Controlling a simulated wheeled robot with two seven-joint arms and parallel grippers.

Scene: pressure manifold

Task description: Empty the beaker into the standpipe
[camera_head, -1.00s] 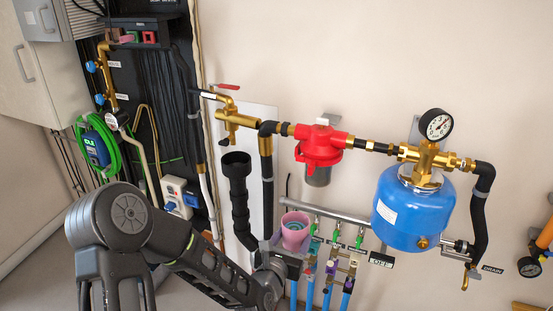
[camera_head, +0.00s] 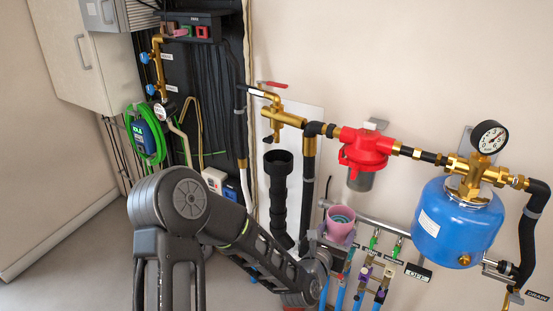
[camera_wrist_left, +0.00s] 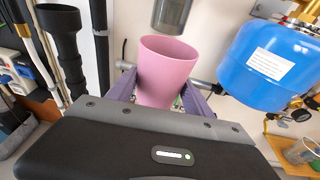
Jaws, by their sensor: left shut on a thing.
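The pink beaker (camera_head: 340,228) is in my left gripper (camera_head: 336,242), in front of the wall pipework. The standpipe (camera_wrist_left: 61,45) is also at the left of the wrist view, apart from the beaker. My right gripper is not in view.
A red regulator (camera_head: 366,150) hangs above the beaker, with a blue tank (camera_head: 458,222) to the right. A brass valve (camera_head: 281,115) is above the standpipe. Blue hoses and small valves (camera_head: 371,275) sit beside and below the beaker. A green hose coil (camera_head: 146,135) hangs left.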

